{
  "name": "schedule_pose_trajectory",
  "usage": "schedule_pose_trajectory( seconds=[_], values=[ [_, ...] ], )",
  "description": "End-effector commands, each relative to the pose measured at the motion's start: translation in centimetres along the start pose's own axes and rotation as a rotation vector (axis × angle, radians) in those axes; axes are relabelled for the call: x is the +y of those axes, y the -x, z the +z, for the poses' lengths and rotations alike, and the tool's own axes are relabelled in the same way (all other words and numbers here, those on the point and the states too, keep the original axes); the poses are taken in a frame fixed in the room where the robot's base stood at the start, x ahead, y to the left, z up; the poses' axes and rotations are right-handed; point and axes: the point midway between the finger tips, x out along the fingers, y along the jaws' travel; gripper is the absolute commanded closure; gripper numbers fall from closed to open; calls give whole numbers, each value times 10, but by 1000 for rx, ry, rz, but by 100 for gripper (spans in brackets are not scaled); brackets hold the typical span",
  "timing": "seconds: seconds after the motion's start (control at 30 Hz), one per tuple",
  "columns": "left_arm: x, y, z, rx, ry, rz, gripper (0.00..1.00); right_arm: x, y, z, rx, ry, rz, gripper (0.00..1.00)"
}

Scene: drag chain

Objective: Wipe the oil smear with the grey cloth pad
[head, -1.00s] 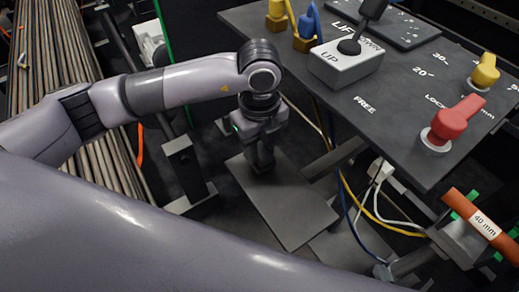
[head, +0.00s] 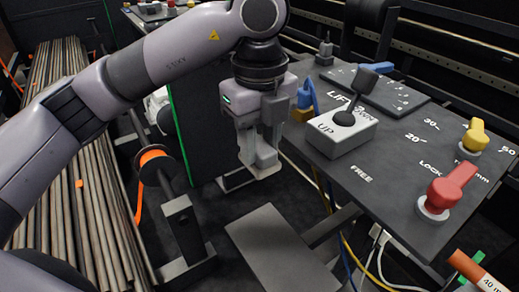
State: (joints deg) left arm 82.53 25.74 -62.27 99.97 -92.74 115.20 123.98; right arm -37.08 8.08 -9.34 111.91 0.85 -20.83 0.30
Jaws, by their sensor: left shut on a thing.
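My left gripper (head: 260,158) hangs pointing down near the middle of the head view, just left of the control panel. It is shut on a small light-grey piece (head: 265,170) that looks like the grey cloth pad; the fingers hide much of it. The gripper and pad are in the air, above and behind a flat dark-grey plate (head: 285,250), apart from the panel top. I cannot make out an oil smear on any surface. My right gripper is not in view.
The dark control panel (head: 395,205) on the right carries a grey lever box (head: 340,135), a red knob (head: 448,190), a yellow knob (head: 474,136) and a blue handle (head: 307,95). Long rods (head: 65,170) lie at left. An orange reel (head: 153,165) stands beside the arm. Cables hang below the panel.

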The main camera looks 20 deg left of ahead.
Motion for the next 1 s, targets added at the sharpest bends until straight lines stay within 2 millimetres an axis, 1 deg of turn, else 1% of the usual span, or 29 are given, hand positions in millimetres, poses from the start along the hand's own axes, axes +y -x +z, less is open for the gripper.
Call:
schedule_pose_trajectory(
  seconds=[0.2, 0.23, 0.3, 0.47, 0.57, 0.67, 0.77, 1.0],
  values=[
    [0, 0, 0, 0, 1, 0, 97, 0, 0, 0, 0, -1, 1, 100],
    [0, 0, 0, 0, 1, -1, 74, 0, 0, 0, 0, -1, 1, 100],
    [0, 0, 0, 0, 1, -1, 91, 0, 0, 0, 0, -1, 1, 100],
    [0, 0, 1, 0, -13, -1, 91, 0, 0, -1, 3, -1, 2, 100],
    [0, -3, 2, 2, -75, -1, 91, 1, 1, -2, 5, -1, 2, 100],
    [1, -7, 5, 4, -199, -3, 91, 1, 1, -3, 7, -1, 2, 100],
    [3, -14, 8, 8, -369, -4, 91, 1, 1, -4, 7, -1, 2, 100],
    [6, -28, 17, 12, -816, -13, 91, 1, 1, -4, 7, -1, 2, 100]
  ],
)
